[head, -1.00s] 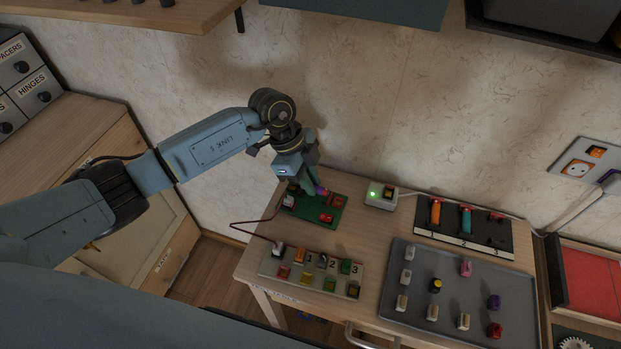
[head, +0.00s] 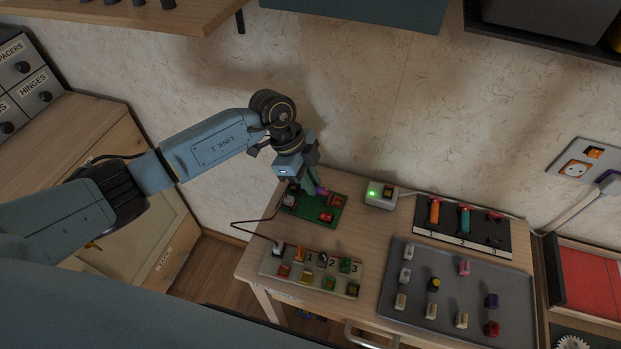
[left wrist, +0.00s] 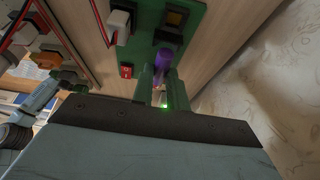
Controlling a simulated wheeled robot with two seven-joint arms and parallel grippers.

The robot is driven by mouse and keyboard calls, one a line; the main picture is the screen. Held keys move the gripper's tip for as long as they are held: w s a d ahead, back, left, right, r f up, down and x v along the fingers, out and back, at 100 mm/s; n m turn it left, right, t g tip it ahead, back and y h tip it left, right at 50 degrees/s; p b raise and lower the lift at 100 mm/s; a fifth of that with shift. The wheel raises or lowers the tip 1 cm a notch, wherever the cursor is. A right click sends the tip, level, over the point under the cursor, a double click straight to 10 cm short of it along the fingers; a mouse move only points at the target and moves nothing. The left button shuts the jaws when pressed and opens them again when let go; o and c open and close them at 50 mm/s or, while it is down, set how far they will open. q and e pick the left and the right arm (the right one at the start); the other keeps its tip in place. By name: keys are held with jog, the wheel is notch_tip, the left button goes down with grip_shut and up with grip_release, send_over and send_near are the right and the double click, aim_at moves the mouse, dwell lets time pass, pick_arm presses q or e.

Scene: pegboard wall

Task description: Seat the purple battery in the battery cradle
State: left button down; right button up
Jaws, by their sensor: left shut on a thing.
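The purple battery (head: 321,190) is held in the fingers of my left gripper (head: 312,186), over the back part of the green board (head: 311,214). In the left wrist view the battery (left wrist: 167,60) is between the two shut fingers (left wrist: 161,90). Its far end is close to a dark part with a yellowish face on the green board (left wrist: 190,40). I cannot tell whether they touch. I cannot make out the battery cradle for certain; my gripper covers part of the board. My right gripper is not in view.
A white box with a green light (head: 380,195) stands right of the board. A black numbered rack (head: 462,236) holds orange and teal cylinders. A grey tray (head: 455,290) carries several small pieces. A panel of coloured switches (head: 312,272) sits in front, with a red cable.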

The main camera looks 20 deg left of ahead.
aim_at(319, 188)
pick_arm(q)
jog(key=shift+f+b, duration=0.35)
jog(key=shift+f, duration=0.45)
jog(key=c, duration=1.3)
grip_release()
jog(key=shift+r+p, duration=2.5)
jog(key=shift+p, duration=0.3)
